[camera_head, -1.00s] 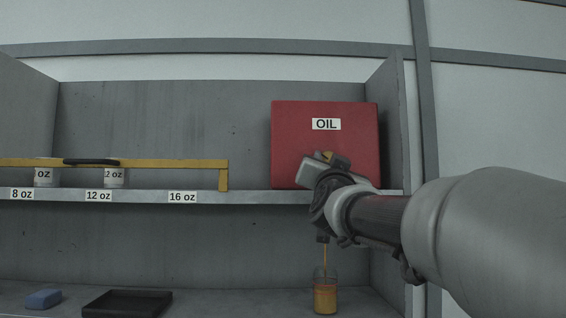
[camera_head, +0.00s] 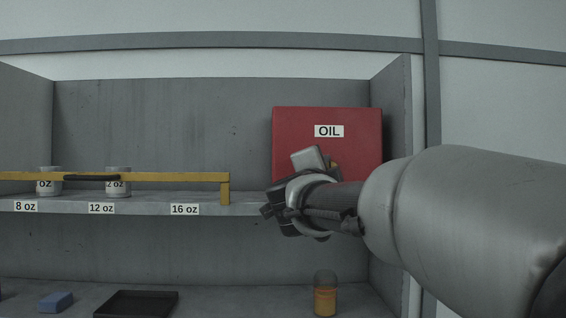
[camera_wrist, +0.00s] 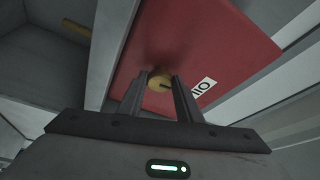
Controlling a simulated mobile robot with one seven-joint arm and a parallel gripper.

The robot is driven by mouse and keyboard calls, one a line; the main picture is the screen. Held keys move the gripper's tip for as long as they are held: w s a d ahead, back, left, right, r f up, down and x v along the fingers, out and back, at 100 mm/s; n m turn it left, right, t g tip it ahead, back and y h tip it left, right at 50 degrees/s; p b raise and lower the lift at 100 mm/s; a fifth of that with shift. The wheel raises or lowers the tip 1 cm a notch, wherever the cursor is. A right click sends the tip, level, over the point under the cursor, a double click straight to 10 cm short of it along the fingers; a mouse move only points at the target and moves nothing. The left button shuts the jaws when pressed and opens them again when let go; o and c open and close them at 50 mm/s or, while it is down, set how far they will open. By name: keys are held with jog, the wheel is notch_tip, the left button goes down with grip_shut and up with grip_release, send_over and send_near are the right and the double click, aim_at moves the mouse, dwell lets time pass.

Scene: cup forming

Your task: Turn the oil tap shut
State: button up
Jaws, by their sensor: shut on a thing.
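The red oil box (camera_head: 295,125), labelled OIL, stands on the upper shelf at the right; it also shows in the wrist view (camera_wrist: 195,40). In the wrist view the round yellow tap knob (camera_wrist: 158,84) sits on the box's front, between the two fingers of my gripper (camera_wrist: 162,78), which is shut on it. In the head view my gripper (camera_head: 312,180) covers the box's lower front and most of the tap. A clear cup (camera_head: 325,296) with amber oil stands on the lower shelf below. No oil stream shows between the tap area and the cup.
A yellow rail (camera_head: 160,178) with a black handle (camera_head: 92,178) runs along the upper shelf at the left, by two cups. Size labels line that shelf's edge. A black tray (camera_head: 137,303) and a blue block (camera_head: 57,301) lie on the lower shelf. A side wall (camera_head: 393,130) stands right of the box.

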jog(key=shift+m+g+p, duration=0.3)
jog(key=shift+m+p, duration=0.1)
jog(key=shift+m, duration=0.3)
jog(key=o, duration=1)
jog(key=shift+o, duration=0.2)
